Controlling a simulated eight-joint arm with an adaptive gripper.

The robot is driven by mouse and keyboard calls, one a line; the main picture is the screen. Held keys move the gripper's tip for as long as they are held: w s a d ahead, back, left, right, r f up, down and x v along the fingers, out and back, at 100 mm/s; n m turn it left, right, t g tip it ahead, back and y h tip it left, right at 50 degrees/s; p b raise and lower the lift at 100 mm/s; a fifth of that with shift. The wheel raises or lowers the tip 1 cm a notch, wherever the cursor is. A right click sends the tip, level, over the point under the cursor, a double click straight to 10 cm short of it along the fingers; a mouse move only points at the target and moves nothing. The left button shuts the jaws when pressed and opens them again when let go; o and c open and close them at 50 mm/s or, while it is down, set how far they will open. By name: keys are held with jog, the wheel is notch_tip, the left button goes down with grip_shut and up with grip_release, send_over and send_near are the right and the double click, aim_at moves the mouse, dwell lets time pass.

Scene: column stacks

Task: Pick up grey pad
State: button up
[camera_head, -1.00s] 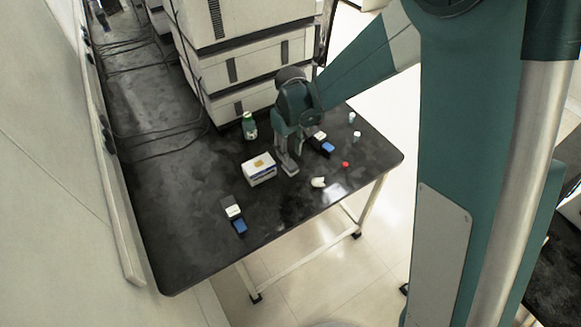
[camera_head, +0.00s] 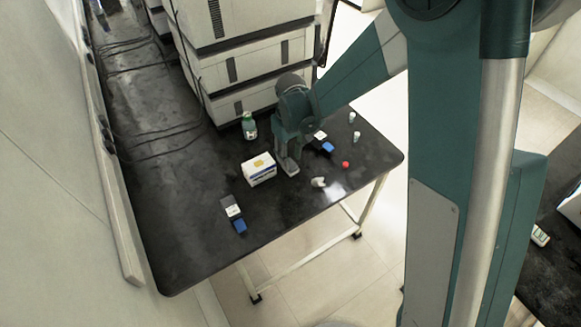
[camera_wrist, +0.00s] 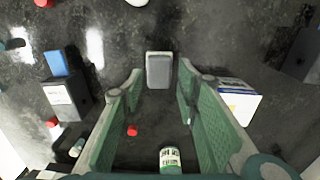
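The grey pad (camera_wrist: 159,70) is a small, light grey rounded block with a darker lower face in the wrist view. It lies on the dark table, centred ahead of the gap between my fingers. My gripper (camera_wrist: 156,84) is open, with a green-lined finger on each side, and nothing is clasped. In the head view my gripper (camera_head: 287,160) hangs low over the table, beside the white box. A light grey patch at its foot there seems to be the grey pad (camera_head: 291,170), partly hidden by the gripper.
A white box (camera_head: 259,169) stands close left of my gripper, and a green bottle (camera_head: 249,126) behind it. A black-and-blue item (camera_head: 323,143) is on the right. A white piece (camera_head: 319,182) and red cap (camera_head: 345,164) lie nearby. Stacked white units (camera_head: 245,55) stand behind.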

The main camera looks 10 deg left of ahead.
aim_at(291, 163)
jog(key=shift+f, duration=0.1)
jog(key=shift+w+f+b, duration=0.2)
jog(key=shift+f+b, duration=0.4)
jog(key=shift+f, duration=1.9)
jog(key=shift+c, duration=0.3)
jog(key=c, duration=0.5)
